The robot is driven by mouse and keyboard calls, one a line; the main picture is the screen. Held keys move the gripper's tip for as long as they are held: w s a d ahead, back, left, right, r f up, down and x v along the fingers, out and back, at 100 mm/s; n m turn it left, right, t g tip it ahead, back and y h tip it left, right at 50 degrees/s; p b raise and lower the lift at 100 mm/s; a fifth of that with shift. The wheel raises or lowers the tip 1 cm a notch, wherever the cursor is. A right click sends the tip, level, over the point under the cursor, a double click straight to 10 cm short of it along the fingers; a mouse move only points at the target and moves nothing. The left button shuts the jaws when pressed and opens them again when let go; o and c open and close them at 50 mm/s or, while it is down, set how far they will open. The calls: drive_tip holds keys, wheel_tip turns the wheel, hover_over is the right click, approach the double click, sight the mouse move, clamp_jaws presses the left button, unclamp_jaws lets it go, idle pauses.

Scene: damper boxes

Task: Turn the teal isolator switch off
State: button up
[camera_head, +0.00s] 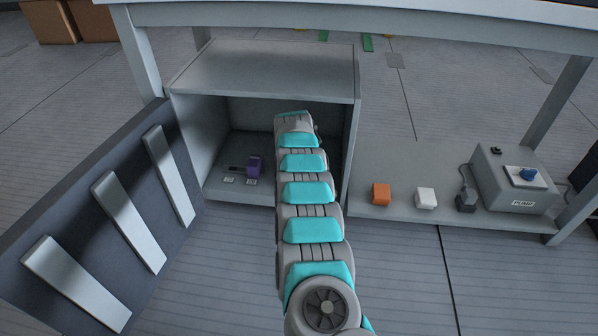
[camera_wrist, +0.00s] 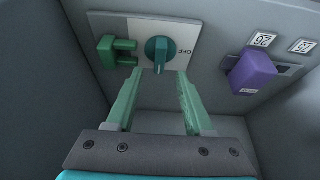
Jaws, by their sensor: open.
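In the wrist view the teal isolator switch (camera_wrist: 159,50) is a round knob with a pointed handle on a grey and white plate (camera_wrist: 187,30). The word OFF is printed to the right of the knob. The knob's handle points roughly toward my gripper, not at the OFF mark. My gripper (camera_wrist: 158,88) is open, its two green fingers spread below the knob with nothing between them. In the head view my arm reaches into the open box (camera_head: 265,82) and hides the switch and my gripper.
A green block-like fitting (camera_wrist: 112,50) is left of the knob. A purple handle (camera_wrist: 252,72) on a slot is to the right; it also shows in the head view (camera_head: 254,166). On the shelf right of the box are an orange block (camera_head: 381,194), a white block (camera_head: 425,198) and a pump box (camera_head: 510,180).

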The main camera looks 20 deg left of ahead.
drive_tip(key=shift+b+x, duration=0.55)
drive_tip(key=shift+x, duration=2.65)
drive_tip(key=shift+c, duration=0.2)
clamp_jaws()
